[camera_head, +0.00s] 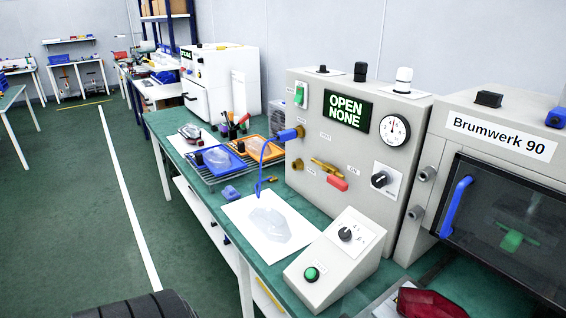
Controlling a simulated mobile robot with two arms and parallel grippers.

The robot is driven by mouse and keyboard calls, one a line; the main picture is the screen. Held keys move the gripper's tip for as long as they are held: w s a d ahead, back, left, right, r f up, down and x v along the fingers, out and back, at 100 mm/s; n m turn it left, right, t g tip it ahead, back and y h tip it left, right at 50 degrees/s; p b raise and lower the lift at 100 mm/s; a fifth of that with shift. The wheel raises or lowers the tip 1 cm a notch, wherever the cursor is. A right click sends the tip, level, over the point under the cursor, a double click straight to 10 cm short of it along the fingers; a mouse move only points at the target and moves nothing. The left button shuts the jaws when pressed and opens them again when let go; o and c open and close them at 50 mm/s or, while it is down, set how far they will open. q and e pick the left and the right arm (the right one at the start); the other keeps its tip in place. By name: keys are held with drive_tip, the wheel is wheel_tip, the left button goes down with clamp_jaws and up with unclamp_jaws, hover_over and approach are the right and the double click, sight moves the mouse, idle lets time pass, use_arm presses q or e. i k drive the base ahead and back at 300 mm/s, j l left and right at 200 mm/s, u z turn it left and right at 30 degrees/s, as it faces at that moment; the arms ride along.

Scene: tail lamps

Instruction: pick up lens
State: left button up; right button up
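A clear, see-through lens (268,224) lies on a white sheet (238,210) on the green bench, in front of the grey test machine. Another clear, lens-like part (216,160) lies in a blue tray (237,165) on a wire rack. Which of these the task means cannot be told. Neither of my grippers shows in the head view.
A sloped control box (335,262) with a green button stands right of the sheet. An orange tray (258,143) is farther back.

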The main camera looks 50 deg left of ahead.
sight(275, 228)
drive_tip(key=u, duration=1.7)
